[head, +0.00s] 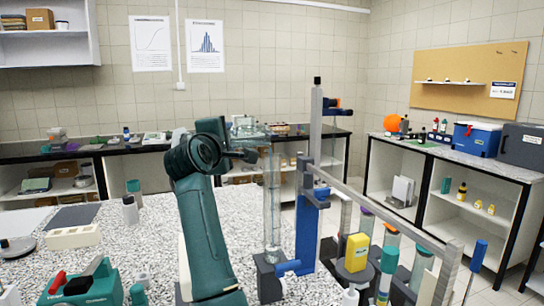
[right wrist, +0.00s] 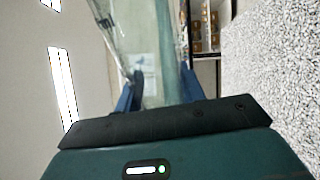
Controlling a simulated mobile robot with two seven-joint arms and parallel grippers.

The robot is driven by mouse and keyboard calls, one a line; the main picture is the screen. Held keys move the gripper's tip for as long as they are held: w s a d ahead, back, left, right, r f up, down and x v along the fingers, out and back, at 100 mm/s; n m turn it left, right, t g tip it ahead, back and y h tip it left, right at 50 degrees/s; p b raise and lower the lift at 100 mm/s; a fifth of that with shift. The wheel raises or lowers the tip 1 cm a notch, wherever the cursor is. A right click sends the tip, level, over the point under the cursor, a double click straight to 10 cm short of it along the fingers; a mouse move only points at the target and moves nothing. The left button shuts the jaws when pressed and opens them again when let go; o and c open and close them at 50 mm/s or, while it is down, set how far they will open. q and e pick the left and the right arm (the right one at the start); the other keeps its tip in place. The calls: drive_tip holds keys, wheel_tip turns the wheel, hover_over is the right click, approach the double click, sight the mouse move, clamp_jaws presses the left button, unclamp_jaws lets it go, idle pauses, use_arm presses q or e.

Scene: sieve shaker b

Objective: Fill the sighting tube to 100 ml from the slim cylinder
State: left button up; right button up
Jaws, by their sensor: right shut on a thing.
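My right gripper (head: 243,155) is raised above the speckled bench, and its arm hides part of the scene. It is shut on a clear glass vessel, seemingly the slim cylinder (head: 250,132). In the right wrist view the clear glass (right wrist: 155,45) stands between the two blue fingers (right wrist: 158,92). A tall clear tube, seemingly the sighting tube (head: 272,205), stands upright on a dark base just right of my arm, lower than the gripper. I cannot read its level or marks. Liquid in the held glass cannot be told. My left gripper is out of view.
A grey post with a blue clamp (head: 308,228) and a long slanted bar (head: 385,215) stands right of the tube. A yellow block (head: 356,253) and several coloured-capped tubes are beyond. A green tool caddy (head: 88,287) sits front left.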

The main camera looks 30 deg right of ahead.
drive_tip(key=shift+r+m+b, duration=0.3)
drive_tip(key=shift+r+m, duration=0.1)
idle(2.2)
drive_tip(key=shift+w+a+f+n+p, duration=0.1)
drive_tip(key=shift+f+n+p, duration=0.85)
drive_tip(key=shift+n, duration=0.15)
drive_tip(key=shift+a+f+n+p, duration=0.2)
drive_tip(key=shift+n+p, duration=0.2)
drive_tip(key=shift+p, duration=0.25)
wheel_tip(320, 180, down, 7)
drive_tip(key=n, duration=0.9)
drive_tip(key=shift+d+r+n+b, duration=0.15)
drive_tip(key=shift+r+n, duration=1.15)
drive_tip(key=shift+r, duration=0.4)
drive_tip(key=shift+d+r+n+b, duration=0.15)
drive_tip(key=shift+r+n, duration=1.15)
drive_tip(key=shift+r, duration=0.35)
